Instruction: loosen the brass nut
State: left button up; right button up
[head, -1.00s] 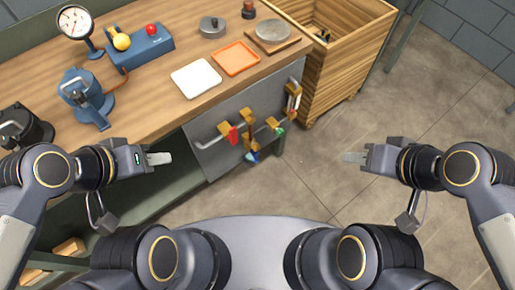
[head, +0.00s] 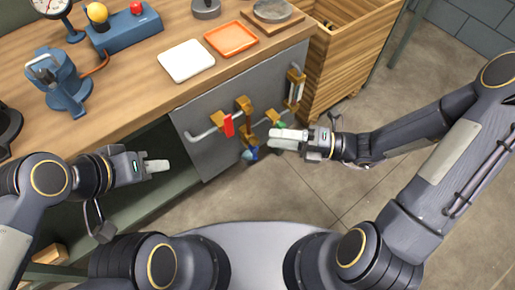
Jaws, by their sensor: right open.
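A grey panel (head: 208,165) on the bench front carries a pipe (head: 201,135) with several brass fittings. One brass fitting (head: 243,103) is at the upper middle, near a red handle (head: 228,126). Another brass piece (head: 272,115) is by a green part (head: 280,125), and a blue part (head: 250,155) hangs lower. Which brass piece is the nut I cannot tell. My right gripper (head: 276,138) is open, its fingertips just below the green part; I cannot tell whether they touch anything. My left gripper (head: 157,166) is left of the panel, holding nothing visible; its finger gap is unclear.
On the bench top are a white tray (head: 186,61), an orange tray (head: 231,38), a blue box (head: 127,30) with a red button and a blue clamp-like device (head: 57,80). A wooden crate (head: 345,60) stands right of the panel. The floor in front is clear.

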jog(key=w+f+m+t+h+b, duration=0.1)
jog(key=w+f+m+t+b, duration=0.2)
jog(key=f+m, duration=0.5)
jog(key=w+f+m+t+h, duration=0.1)
jog(key=w+f+m+t, duration=0.2)
jog(key=f+m+t, duration=0.5)
jog(key=m+t+h+b, duration=0.15)
jog(key=m+h, duration=0.45)
jog(key=m, duration=0.9)
send_near(257, 143)
jog(key=w, duration=0.2)
jog(key=shift+g, duration=0.25)
jog(key=x, duration=0.5)
jog(key=a+b+x, duration=0.1)
jog(key=x, duration=0.1)
jog(key=shift+s+a+r, duration=0.1)
jog(key=shift+a+r, duration=0.05)
jog(key=c, duration=1)
jog(key=shift+o, duration=0.2)
